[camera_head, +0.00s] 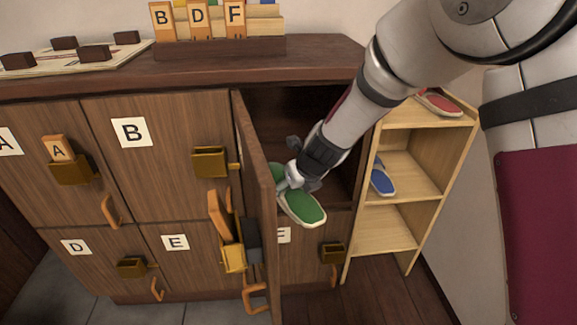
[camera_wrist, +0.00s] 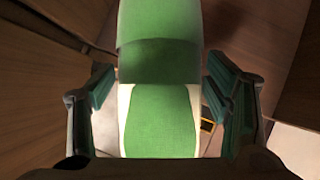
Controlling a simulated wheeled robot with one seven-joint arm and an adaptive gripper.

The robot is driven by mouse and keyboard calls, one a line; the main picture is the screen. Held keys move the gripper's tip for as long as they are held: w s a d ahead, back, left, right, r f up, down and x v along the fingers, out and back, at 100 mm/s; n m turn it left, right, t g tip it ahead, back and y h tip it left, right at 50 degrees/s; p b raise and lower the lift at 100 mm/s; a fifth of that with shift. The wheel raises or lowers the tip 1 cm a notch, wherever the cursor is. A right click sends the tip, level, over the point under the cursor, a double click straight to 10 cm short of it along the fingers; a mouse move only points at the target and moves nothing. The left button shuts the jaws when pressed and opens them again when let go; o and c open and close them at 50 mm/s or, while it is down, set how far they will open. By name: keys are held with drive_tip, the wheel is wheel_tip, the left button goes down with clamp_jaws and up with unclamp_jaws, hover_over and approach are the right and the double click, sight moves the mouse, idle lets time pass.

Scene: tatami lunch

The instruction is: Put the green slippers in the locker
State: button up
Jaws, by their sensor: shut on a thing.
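A green slipper (camera_head: 302,207) with a pale edge is in my gripper (camera_head: 291,184), at the mouth of an open locker compartment (camera_head: 285,115). Part of the green is hidden behind my gripper and the open door (camera_head: 257,190); I cannot tell whether one slipper or two are held. In the wrist view the green slipper (camera_wrist: 160,120) lies lengthwise between the fingers of my gripper (camera_wrist: 160,100). My gripper is shut on it. The open door is seen nearly edge-on, and its letter is hidden.
Closed locker doors B (camera_head: 133,132), D (camera_head: 76,247) and E (camera_head: 175,242) have brass locks. A light wooden shelf (camera_head: 385,240) at right holds a blue slipper (camera_head: 382,178) and a red slipper (camera_head: 438,103). Lettered tags (camera_head: 198,20) stand in a rack on top.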

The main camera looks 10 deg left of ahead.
drive_tip(key=w+a+b, duration=0.1)
drive_tip(key=w, duration=0.3)
drive_tip(key=w+a+f+b, duration=0.1)
drive_tip(key=w, duration=0.4)
drive_tip(key=w+a+b, duration=0.1)
drive_tip(key=w, duration=0.4)
drive_tip(key=shift+w+a+f, duration=0.15)
drive_tip(key=shift+a+f, duration=0.1)
drive_tip(key=shift+w+f, duration=0.2)
drive_tip(key=shift+f, duration=0.05)
wheel_tip(320, 180, down, 3)
drive_tip(key=b, duration=0.2)
drive_tip(key=shift+b, duration=0.3)
drive_tip(key=o, duration=1.2)
drive_tip(key=shift+o, duration=0.2)
